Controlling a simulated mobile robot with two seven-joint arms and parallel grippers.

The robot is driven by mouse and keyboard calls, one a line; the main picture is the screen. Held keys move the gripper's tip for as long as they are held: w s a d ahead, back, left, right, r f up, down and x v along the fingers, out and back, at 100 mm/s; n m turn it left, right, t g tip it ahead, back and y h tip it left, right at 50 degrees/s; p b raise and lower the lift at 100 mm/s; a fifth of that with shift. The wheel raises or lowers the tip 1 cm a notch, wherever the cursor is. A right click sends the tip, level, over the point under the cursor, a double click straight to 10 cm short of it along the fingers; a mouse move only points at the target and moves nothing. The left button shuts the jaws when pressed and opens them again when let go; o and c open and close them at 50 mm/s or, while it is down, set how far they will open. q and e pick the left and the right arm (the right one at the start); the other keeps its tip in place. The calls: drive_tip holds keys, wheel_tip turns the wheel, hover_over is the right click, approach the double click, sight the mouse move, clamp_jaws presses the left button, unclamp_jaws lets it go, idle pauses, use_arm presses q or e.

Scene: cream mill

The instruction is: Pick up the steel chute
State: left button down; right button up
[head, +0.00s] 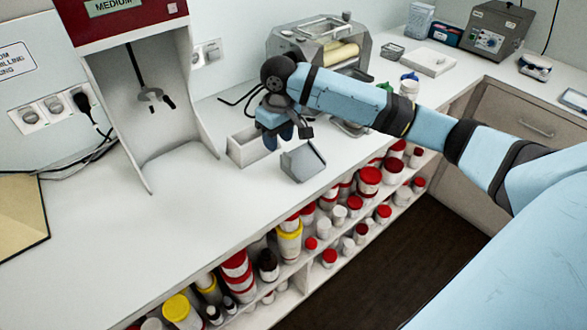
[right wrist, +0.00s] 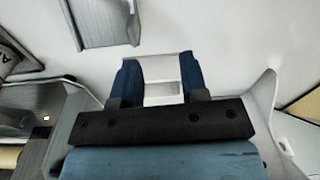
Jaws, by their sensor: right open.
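The steel chute (head: 303,162) looks like a small grey open tray on the white counter, near its front edge. It also shows at the top left of the right wrist view (right wrist: 105,22), cut off by the frame edge. My right gripper (head: 279,136) has blue fingers and is just left of and behind the chute, apart from it. In the right wrist view, my right gripper (right wrist: 160,70) is open with a gap between its fingers. A white open box (head: 245,147) is under and beside it, and shows between the fingers. My left gripper is out of view.
A red-topped machine (head: 130,80) stands at the left, and a steel mill with a yellow roll (head: 320,48) stands behind my right arm. Shelves of red-lidded and yellow-lidded jars (head: 290,240) lie below the counter edge. The front left counter (head: 130,240) is clear.

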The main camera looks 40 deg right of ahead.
wheel_tip(320, 180, up, 4)
drive_tip(key=m, duration=0.1)
hover_over(288, 155)
wheel_tip(288, 155, down, 8)
drive_tip(key=shift+w+r, duration=0.1)
drive_tip(key=shift+r, duration=0.05)
drive_tip(key=shift+f, duration=2.9)
clamp_jaws()
